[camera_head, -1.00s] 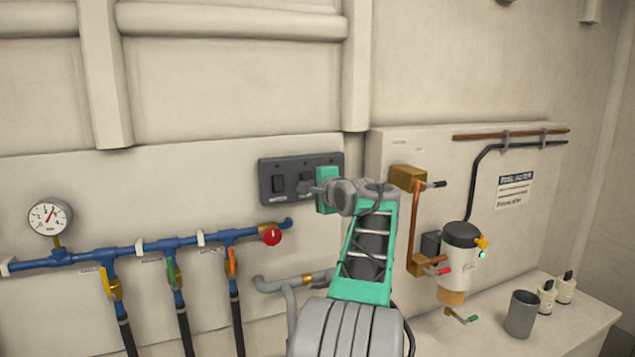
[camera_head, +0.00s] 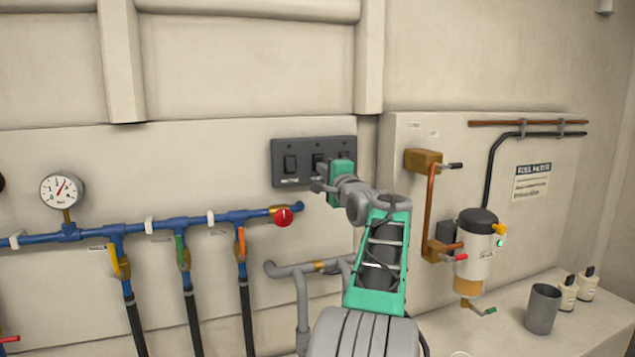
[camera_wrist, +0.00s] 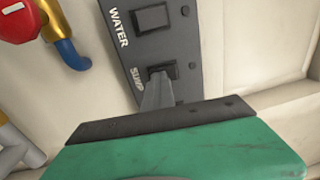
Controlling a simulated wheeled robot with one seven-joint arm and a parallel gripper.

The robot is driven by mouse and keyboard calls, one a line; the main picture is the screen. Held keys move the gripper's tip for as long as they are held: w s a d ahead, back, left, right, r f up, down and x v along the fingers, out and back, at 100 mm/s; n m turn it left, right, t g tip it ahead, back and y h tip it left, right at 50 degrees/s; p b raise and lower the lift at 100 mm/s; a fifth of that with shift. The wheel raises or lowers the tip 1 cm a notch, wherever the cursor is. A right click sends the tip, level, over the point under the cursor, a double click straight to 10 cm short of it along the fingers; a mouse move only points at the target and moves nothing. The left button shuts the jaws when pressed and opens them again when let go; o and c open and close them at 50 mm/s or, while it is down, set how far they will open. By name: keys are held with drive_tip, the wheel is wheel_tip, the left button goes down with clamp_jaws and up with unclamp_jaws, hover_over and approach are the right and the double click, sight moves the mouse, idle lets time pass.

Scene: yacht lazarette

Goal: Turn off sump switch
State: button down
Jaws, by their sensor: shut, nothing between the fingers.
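The dark switch panel (camera_head: 305,180) is fixed to the wall and carries a row of rocker switches. The wrist view shows the sump switch (camera_wrist: 163,71), labelled SUMP, beside the WATER switch (camera_wrist: 151,17). In the head view the sump switch (camera_head: 319,161) is the middle one. My gripper (camera_head: 318,184) is at the panel, just below this switch. In the wrist view its shut, empty fingers (camera_wrist: 158,84) overlap the lower part of the switch. I cannot tell whether they touch it. The switch's position is not clear.
Blue pipes (camera_head: 185,220) with coloured valve handles and a gauge (camera_head: 62,190) run at left; a red knob (camera_head: 283,217) sits below the panel. Right are copper piping (camera_head: 431,205), a filter (camera_head: 475,255) and a ledge with a grey cup (camera_head: 543,308). The wall above is clear.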

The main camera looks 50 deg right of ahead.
drive_tip(key=b+v, duration=0.5)
drive_tip(key=v, duration=0.9)
drive_tip(key=shift+f, duration=0.1)
